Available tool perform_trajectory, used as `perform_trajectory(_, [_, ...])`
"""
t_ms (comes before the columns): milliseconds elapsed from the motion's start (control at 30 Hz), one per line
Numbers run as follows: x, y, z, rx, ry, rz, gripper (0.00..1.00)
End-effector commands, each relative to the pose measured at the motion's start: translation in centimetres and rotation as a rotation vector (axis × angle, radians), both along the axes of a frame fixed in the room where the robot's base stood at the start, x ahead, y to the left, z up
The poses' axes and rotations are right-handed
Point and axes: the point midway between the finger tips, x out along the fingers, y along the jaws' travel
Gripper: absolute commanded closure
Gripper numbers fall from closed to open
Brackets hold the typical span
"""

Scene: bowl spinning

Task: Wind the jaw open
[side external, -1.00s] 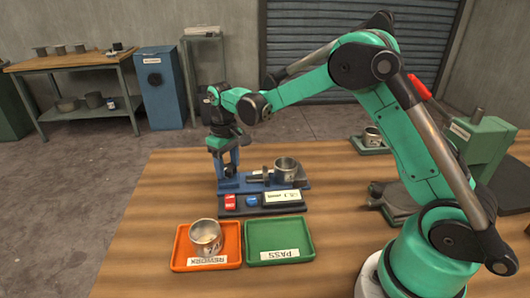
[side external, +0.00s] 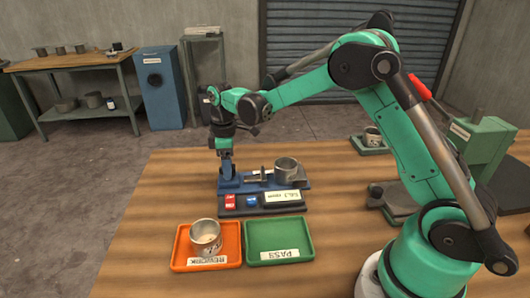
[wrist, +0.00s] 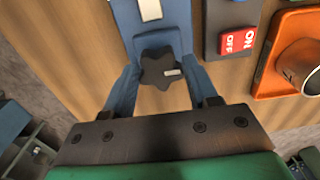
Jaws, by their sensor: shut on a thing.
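A blue vise-like fixture (side external: 232,184) stands on the table with its dark star-shaped knob (wrist: 160,68) at its left end. My gripper (side external: 226,172) points down at that end. In the wrist view its two blue fingers are on either side of the knob, shut on it. A metal bowl (side external: 286,169) stands upright at the fixture's right end, with the small dark jaw (side external: 263,174) to its left. In the side view, my gripper hides the knob. I cannot tell whether the jaw touches the bowl.
In front of the fixture is a dark panel with a red switch (side external: 230,201), a blue button (side external: 252,201) and a display (side external: 285,197). An orange REWORK tray (side external: 180,255) holds another metal bowl (side external: 206,237). The green PASS tray (side external: 280,238) is empty.

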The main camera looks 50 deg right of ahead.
Motion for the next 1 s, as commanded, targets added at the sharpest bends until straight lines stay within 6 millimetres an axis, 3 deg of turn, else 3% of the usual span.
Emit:
perform_trajectory(500, [0.01,0.01,0.05,0.000,0.000,0.023,1.00])
perform_trajectory(533, [0.01,0.01,0.05,0.000,0.000,0.023,0.45])
perform_trajectory(633, [0.01,0.01,0.04,0.000,0.000,0.022,0.16])
perform_trajectory(1000, [0.01,0.01,0.56,0.000,0.000,0.021,0.16])
